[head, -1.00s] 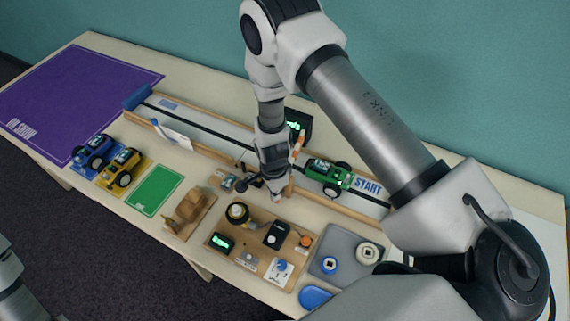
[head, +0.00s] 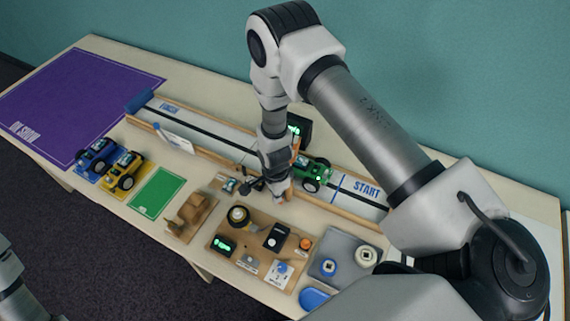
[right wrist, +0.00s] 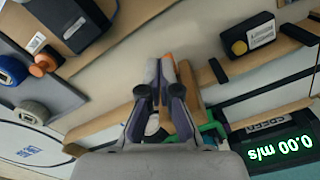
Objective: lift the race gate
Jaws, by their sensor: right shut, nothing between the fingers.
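My right gripper (head: 281,194) is low over the track, left of the green car (head: 313,171). In the right wrist view its fingers (right wrist: 160,96) are shut with nothing between them. The race gate, a wooden bar (right wrist: 187,88) with an orange part, shows close beside the fingers; whether they touch it I cannot tell. In the head view the gate is mostly hidden behind my gripper and wrist. The green car stands on the track, left of the START mark, and part of it shows beside the fingers in the wrist view.
A speed display (right wrist: 277,140) reading 0.00 m/s stands behind the track (head: 215,133). In front lie a wooden board of parts (head: 262,262), a grey tray (head: 345,272), a wooden car body (head: 190,212) and a green mat (head: 157,192). Blue (head: 97,154) and yellow (head: 124,171) cars stand left.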

